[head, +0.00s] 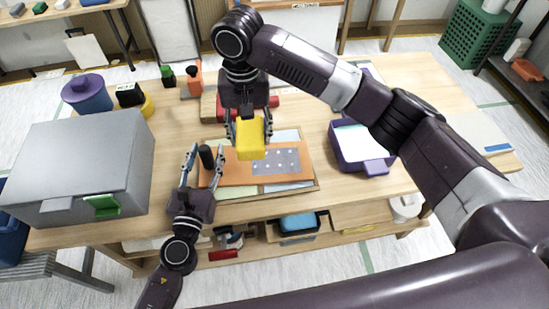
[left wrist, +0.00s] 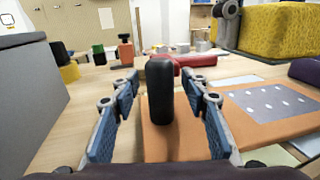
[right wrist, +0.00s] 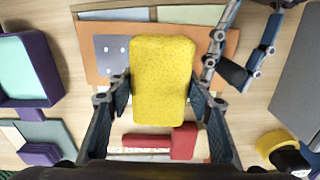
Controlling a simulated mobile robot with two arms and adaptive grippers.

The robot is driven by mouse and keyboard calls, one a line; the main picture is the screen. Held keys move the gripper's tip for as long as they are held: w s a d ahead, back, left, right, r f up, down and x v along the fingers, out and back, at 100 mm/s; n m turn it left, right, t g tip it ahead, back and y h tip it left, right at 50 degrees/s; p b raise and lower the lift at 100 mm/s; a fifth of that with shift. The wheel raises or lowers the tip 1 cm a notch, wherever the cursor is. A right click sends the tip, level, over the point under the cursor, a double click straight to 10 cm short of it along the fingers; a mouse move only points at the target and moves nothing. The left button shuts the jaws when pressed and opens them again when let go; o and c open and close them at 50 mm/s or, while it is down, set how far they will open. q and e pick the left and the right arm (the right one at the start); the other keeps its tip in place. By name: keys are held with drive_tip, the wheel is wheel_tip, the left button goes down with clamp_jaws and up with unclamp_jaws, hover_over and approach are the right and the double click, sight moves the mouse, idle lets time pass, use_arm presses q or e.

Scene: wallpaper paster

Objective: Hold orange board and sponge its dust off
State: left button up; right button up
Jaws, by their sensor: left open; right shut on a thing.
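The orange board (head: 235,174) lies on a flat board with pale panels on the table. It carries a grey patch with light specks (head: 276,161) and a black upright handle (head: 206,157) at its left end. My left gripper (head: 203,160) is open, its fingers on either side of the handle (left wrist: 160,92) with visible gaps. My right gripper (right wrist: 161,92) is shut on the yellow sponge (right wrist: 162,75). In the head view the sponge (head: 250,138) is over the board's far edge, left of the grey patch; the left wrist view shows it raised.
A grey box (head: 70,165) with a green latch stands left. A purple tray (head: 362,150) stands right of the board. A red object (right wrist: 184,141) lies behind the board. Bottles and a purple pot (head: 87,95) stand at the back left.

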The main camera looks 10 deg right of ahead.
use_arm(q)
drive_tip(key=shift+s, duration=0.1)
drive_tip(key=v, duration=1.2)
